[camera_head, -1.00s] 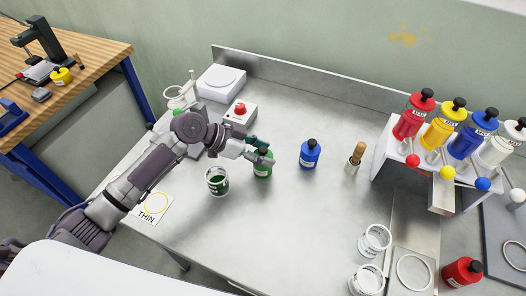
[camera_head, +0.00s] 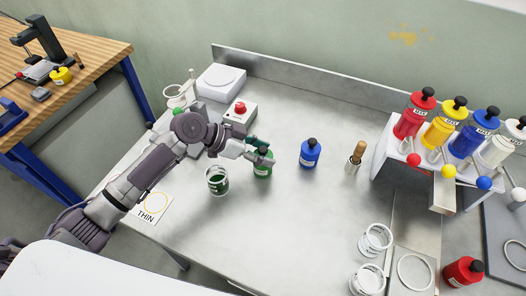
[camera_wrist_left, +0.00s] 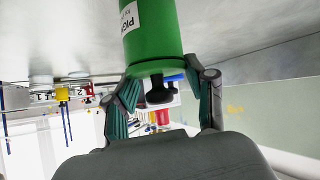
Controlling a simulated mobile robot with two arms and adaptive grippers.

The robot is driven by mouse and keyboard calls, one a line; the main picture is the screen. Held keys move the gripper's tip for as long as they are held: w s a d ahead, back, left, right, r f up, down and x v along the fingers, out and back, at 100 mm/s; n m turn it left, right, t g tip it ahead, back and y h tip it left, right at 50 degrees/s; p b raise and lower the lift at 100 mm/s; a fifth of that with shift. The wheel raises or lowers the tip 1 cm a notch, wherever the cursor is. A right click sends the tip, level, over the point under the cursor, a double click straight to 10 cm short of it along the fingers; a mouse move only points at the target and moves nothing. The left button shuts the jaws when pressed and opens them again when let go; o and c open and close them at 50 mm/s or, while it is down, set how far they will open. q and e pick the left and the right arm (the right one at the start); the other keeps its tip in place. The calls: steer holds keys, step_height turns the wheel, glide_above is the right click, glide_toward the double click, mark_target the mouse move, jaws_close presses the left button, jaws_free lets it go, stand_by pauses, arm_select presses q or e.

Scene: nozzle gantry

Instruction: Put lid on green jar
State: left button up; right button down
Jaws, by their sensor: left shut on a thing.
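An open glass jar with green contents (camera_head: 217,182) stands upright on the metal table, in front of and left of my left gripper. My left gripper (camera_head: 262,148) is shut on a green bottle (camera_head: 263,168), which stands at the table to the right of the jar. In the left wrist view the green bottle (camera_wrist_left: 152,32) appears upside down, with its black cap between the fingers of the left gripper (camera_wrist_left: 160,88). I cannot make out a lid for the jar. My right gripper is not in view.
A blue bottle (camera_head: 310,154) and a wooden-handled tool in a holder (camera_head: 355,158) stand to the right. A dispenser rack (camera_head: 392,165) with several coloured bottles is farther right. Empty glass jars (camera_head: 366,279) sit front right. A red-button box (camera_head: 239,114) is behind. The table's front middle is clear.

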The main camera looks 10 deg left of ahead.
arm_select(q)
steer(key=o, duration=1.1)
steer(key=shift+o, duration=0.2)
steer(key=shift+r+p, duration=0.75)
steer(key=shift+r, duration=0.15)
steer(key=shift+r+p, duration=1.95)
steer(key=shift+r, duration=0.7)
jaws_close()
